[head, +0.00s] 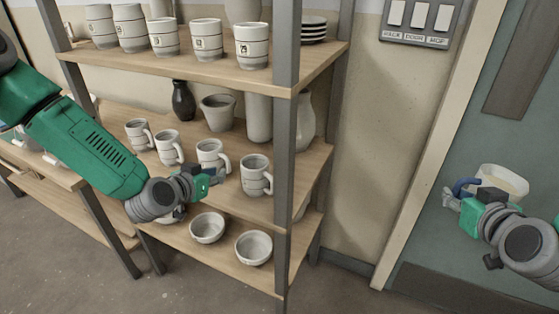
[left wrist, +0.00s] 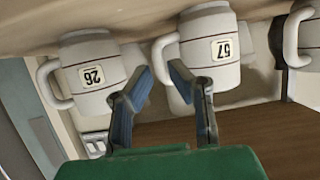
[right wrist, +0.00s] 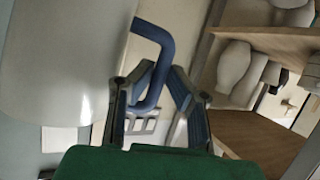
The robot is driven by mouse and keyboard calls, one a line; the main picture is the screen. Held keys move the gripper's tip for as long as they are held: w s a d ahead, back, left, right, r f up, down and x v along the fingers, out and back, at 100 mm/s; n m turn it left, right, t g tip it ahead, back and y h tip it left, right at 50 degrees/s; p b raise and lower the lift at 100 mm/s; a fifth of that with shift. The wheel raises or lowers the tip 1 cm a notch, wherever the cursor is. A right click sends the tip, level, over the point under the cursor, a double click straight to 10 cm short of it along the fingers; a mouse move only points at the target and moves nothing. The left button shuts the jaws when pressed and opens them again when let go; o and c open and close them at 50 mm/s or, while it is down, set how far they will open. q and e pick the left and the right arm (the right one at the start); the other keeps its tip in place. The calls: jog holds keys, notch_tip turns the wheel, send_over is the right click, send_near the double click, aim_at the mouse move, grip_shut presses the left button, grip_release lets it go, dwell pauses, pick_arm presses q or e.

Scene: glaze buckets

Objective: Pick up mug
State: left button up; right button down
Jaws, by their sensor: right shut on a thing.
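Several white mugs with dark bands stand in a row on the middle shelf. The mug marked 57 (head: 210,155) (left wrist: 212,50) is the one closest to my left gripper (head: 212,181) (left wrist: 160,73). The mug marked 26 (head: 256,176) (left wrist: 92,72) stands to its right in the head view. My left gripper is open and empty in front of the row. In the left wrist view, the handle of mug 57 shows beyond the gap between its fingertips. My right gripper (head: 456,194) (right wrist: 150,85) is shut on the blue handle (right wrist: 158,65) of a white bucket (head: 505,181) (right wrist: 65,60).
Numbered cups (head: 207,42) and stacked plates (head: 313,29) are on the top shelf. A black vase (head: 183,102) and a wide pot (head: 217,113) stand behind the mugs. Bowls (head: 253,248) are on the lower shelf. A grey shelf post (head: 285,150) rises at the front right.

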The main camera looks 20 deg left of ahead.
aim_at(229, 167)
pick_arm(q)
jog(key=shift+w+d, duration=0.45)
jog(key=shift+d, duration=0.2)
jog(key=shift+w, duration=0.25)
jog(key=w, duration=0.1)
jog(key=w+a+f+b, duration=0.1)
jog(key=w, duration=0.1)
jog(key=w+f, duration=0.1)
jog(key=shift+w+a, duration=0.15)
jog(key=shift+a, duration=0.15)
jog(key=shift+d+r, duration=0.2)
jog(key=shift+d, duration=0.4)
jog(key=shift+w+d, duration=0.1)
grip_shut()
jog(key=shift+r, duration=0.1)
